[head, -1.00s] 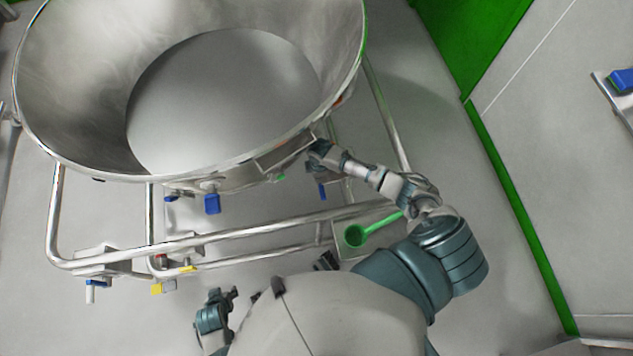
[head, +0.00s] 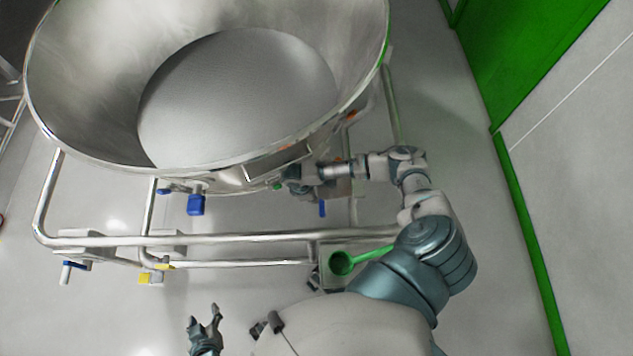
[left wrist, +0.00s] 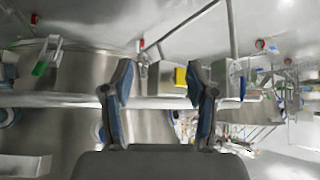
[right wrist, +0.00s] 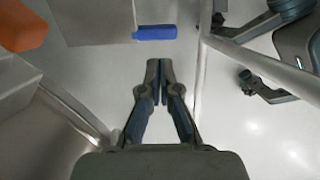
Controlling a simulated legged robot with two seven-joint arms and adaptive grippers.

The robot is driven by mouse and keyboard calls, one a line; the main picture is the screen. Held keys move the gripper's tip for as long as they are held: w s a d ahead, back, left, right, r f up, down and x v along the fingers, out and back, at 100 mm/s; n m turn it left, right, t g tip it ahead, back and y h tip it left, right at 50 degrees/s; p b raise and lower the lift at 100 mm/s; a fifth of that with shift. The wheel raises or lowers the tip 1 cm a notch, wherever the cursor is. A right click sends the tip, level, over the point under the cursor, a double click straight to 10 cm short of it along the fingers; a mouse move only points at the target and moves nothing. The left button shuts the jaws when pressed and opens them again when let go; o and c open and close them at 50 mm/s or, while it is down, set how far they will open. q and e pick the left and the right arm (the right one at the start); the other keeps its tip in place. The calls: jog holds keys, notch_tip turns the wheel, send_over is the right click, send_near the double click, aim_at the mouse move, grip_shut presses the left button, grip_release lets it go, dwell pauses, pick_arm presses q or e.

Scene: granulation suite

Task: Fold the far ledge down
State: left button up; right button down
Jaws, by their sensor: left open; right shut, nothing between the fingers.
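A flat metal plate (head: 337,188) with a blue handle (head: 322,209) sits below the right side of the big steel bowl, partly behind my right arm; I cannot tell if it is the far ledge. A plate (right wrist: 95,20) and a blue handle (right wrist: 155,32) also show in the right wrist view, ahead of the fingers and apart from them. My right gripper (head: 284,182) is under the bowl's rim, shut and empty; its fingertips meet in the right wrist view (right wrist: 159,66). My left gripper (head: 207,318) is open and empty, low in front of the frame.
The steel bowl (head: 70,90) stands on a tubular frame (head: 220,240). A blue valve handle (head: 195,205) hangs under the bowl. An orange block (right wrist: 22,25) is at the right wrist view's left. Floor is clear to the right.

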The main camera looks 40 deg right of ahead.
jog(key=b, duration=0.2)
send_over(321, 210)
jog(key=w+a, duration=0.1)
notch_tip(321, 210, down, 5)
jog(key=b+x, duration=0.1)
jog(key=x, duration=0.3)
jog(key=shift+w+d+f, duration=0.15)
jog(key=shift+d, duration=0.05)
jog(key=shift+f, duration=0.1)
pick_arm(q)
jog(key=w+d+r+t+h, duration=0.2)
jog(key=w+r+t, duration=0.5)
jog(key=shift+w+d, duration=0.2)
jog(key=shift+d, duration=0.1)
pick_arm(e)
jog(key=shift+a, duration=0.35)
